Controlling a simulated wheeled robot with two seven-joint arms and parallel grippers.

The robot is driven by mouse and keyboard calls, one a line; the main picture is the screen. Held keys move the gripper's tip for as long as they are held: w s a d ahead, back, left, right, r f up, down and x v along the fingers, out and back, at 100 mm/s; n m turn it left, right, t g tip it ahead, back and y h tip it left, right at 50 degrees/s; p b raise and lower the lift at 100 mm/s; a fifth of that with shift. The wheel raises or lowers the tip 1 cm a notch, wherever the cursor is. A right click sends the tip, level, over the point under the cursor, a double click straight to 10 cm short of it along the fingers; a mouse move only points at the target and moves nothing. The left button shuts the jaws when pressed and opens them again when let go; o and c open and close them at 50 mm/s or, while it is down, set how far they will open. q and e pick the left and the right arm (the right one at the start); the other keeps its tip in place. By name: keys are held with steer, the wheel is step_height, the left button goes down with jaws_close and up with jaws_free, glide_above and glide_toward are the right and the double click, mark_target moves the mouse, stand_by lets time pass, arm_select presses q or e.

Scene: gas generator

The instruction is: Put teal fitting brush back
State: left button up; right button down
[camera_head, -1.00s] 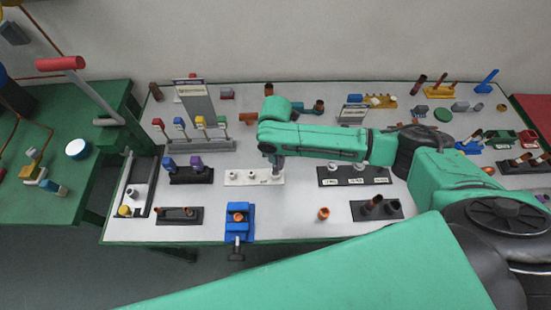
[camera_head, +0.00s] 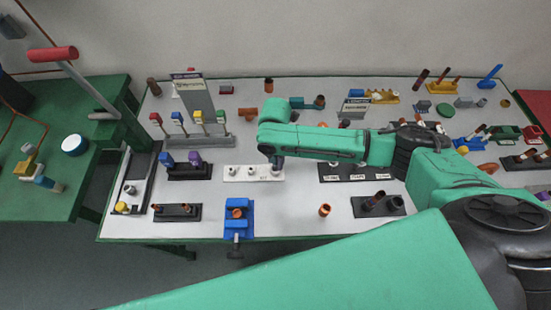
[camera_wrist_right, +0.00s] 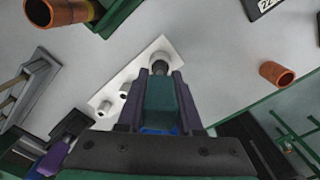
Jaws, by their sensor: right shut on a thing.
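My right gripper (camera_head: 277,164) is over the right end of a white holder strip (camera_head: 238,175) with several short round sockets. In the right wrist view the gripper (camera_wrist_right: 161,76) is shut on the teal fitting brush (camera_wrist_right: 159,100). The brush's dark far end meets the end socket of the white strip (camera_wrist_right: 100,101). I cannot tell how deep it sits there. In the head view the arm and gripper hide the brush. My left gripper is not in view.
A blue vise (camera_head: 238,219) stands in front of the strip. A dark rack with blue and purple-handled brushes (camera_head: 190,172) is to its left, and a black labelled strip (camera_head: 357,172) to its right. A loose copper fitting (camera_head: 324,210) lies on the clear front area.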

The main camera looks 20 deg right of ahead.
steer(key=shift+f+b, duration=0.5)
steer(key=shift+f, duration=0.4)
steer(key=shift+c, duration=2.4)
jaws_free()
step_height(320, 180, up, 14)
steer(key=shift+b, duration=0.8)
steer(key=shift+r, duration=0.3)
